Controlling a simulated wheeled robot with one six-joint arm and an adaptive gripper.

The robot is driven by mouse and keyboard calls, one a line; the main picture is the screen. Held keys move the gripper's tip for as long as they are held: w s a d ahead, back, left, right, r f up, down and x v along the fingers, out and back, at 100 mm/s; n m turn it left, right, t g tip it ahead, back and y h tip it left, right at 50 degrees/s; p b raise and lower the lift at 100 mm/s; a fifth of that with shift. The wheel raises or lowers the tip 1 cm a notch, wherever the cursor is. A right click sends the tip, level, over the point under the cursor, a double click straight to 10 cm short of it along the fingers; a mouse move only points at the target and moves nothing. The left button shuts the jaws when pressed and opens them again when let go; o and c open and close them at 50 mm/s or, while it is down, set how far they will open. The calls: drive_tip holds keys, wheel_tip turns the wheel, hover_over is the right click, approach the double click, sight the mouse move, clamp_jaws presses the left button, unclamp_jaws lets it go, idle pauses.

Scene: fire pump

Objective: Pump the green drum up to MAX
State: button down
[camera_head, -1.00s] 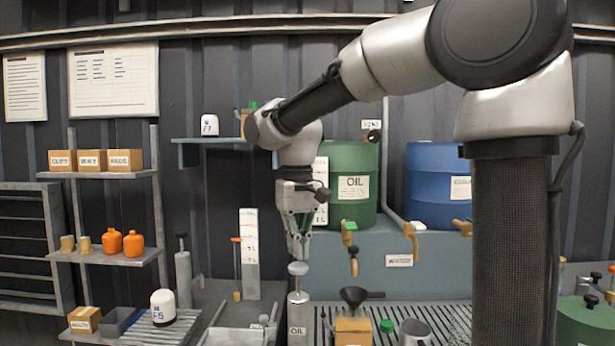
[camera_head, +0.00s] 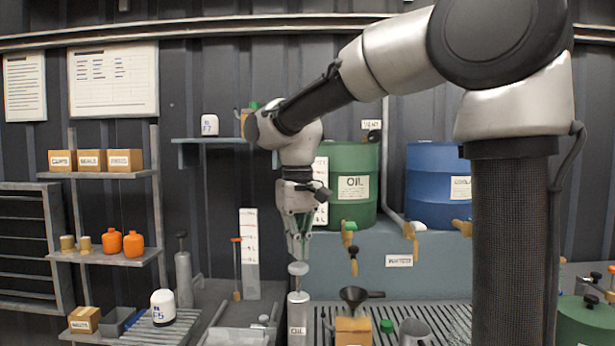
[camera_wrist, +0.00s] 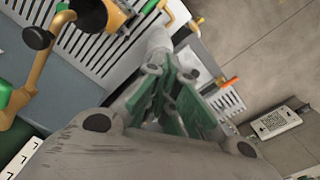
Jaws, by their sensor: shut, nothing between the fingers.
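The green drum (camera_head: 350,212) labelled OIL stands on a grey-blue bench at the back, with a white scale strip (camera_head: 321,192) at its left. A grey hand pump (camera_head: 298,313), also labelled OIL, stands upright in front, with a round grey knob (camera_head: 298,268) on top. My gripper (camera_head: 300,256) points down, shut and empty, directly above the knob. Its tips are very close to the knob; I cannot tell whether they touch. The wrist view shows the green-padded fingers (camera_wrist: 185,108) together. The level mark on the scale is too small to read.
A black funnel (camera_head: 354,296) on a box and a grey mug (camera_head: 413,332) stand right of the pump. Brass taps (camera_head: 410,236) hang from the bench. A blue drum (camera_head: 432,195) stands right, and another green drum (camera_head: 583,325) is at the lower right. Shelves (camera_head: 105,254) stand left.

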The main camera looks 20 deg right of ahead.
sight(298, 265)
drive_tip(key=shift+f, duration=0.1)
drive_tip(key=shift+f, duration=3.4)
drive_tip(key=shift+r, duration=3.5)
